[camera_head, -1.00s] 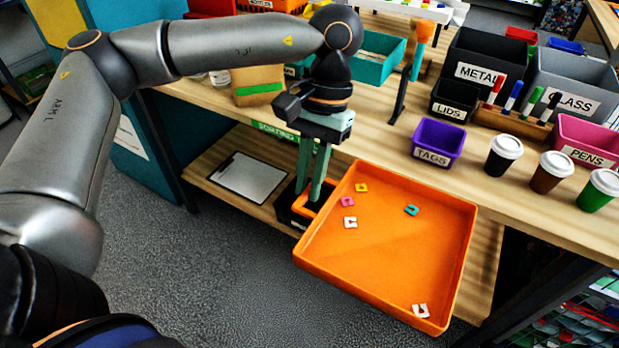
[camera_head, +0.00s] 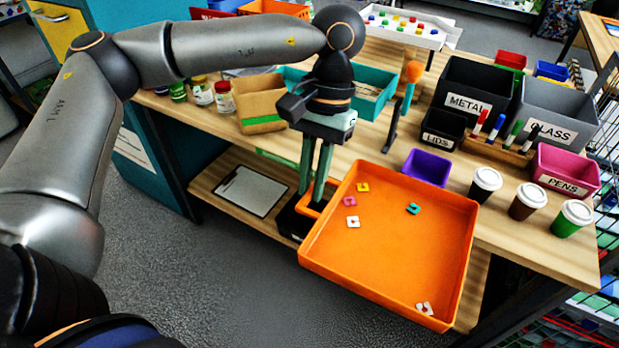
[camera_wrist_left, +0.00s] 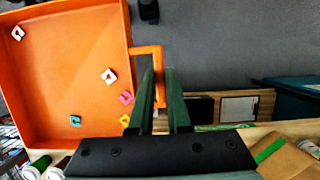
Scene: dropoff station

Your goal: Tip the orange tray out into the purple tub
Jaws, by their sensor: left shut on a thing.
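The orange tray (camera_head: 385,255) is in my left gripper (camera_head: 317,200), which is shut on the handle at the tray's left side. In the left wrist view the fingers (camera_wrist_left: 160,85) close around the handle, and the tray (camera_wrist_left: 60,65) lies to the left. The tray looks about level. Several small U-shaped pieces lie in it: a yellow one (camera_head: 363,187), a pink one (camera_head: 349,201), a teal one (camera_head: 413,208) and white ones (camera_head: 424,308). The purple tub (camera_head: 427,167) stands on the table just behind the tray's far edge, which hides its lower front. My right gripper is not in view.
Lidded cups (camera_head: 485,184) stand right of the purple tub, with a pink PENS bin (camera_head: 566,172) behind them. A black LIDS bin (camera_head: 443,129) and a phone-like black stand (camera_head: 391,130) are behind the tub. A cardboard box (camera_head: 262,103) is near my left wrist.

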